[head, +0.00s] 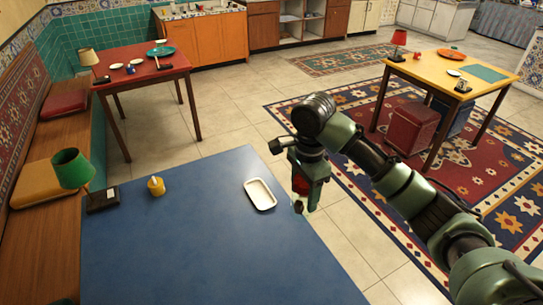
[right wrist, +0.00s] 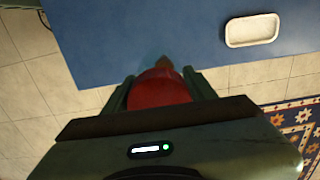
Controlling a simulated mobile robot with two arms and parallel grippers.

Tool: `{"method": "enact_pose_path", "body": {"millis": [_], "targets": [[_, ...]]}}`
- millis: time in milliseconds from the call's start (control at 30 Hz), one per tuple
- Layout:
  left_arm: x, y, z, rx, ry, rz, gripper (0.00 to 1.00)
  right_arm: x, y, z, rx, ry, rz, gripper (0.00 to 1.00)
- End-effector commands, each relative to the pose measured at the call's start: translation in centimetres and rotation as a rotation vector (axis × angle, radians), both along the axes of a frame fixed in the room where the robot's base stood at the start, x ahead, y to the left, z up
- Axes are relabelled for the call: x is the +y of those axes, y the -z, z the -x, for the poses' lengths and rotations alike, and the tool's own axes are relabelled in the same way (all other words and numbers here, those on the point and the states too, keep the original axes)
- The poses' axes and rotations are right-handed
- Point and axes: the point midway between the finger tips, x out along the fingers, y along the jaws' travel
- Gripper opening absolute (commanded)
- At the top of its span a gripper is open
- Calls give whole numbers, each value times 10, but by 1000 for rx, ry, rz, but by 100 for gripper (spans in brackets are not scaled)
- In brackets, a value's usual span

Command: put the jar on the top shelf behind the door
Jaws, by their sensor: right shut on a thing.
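My right gripper (head: 300,203) is shut on a rounded red thing (right wrist: 158,90), which sits between its fingers in the right wrist view. The red thing has a small brownish tip; most of it is hidden in the head view, and I cannot tell for sure that it is the jar. The gripper is held at the right edge of the blue table (head: 190,250). A small yellow pot (head: 156,186) with a knob on top stands on that table. Open shelves (head: 291,28) show in the cabinets at the back; I cannot tell which door is meant. My left gripper is not in view.
A white tray (head: 260,194) lies on the blue table, left of my right gripper. A green lamp (head: 72,169) stands at its left end. A red table (head: 140,68) and a yellow table (head: 430,75) stand farther back, with open tiled floor (head: 235,100) between them.

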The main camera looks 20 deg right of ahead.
Motion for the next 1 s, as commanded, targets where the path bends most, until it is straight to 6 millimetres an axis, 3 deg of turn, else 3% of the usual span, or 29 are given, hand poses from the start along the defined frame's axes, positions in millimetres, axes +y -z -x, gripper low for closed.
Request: {"method": "enact_pose_path", "body": {"millis": [233, 433, 800, 1000], "targets": [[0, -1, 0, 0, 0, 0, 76, 4, -7, 3, -2, -69, 1, 4], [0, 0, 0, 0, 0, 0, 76, 21, -18, 22, -5, -357, 4, 4], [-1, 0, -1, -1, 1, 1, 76, 56, -29, 103, -1, -1149, 4, 4], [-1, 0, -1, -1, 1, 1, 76, 62, -28, 134, 0, -1387, 1, 4]]}}
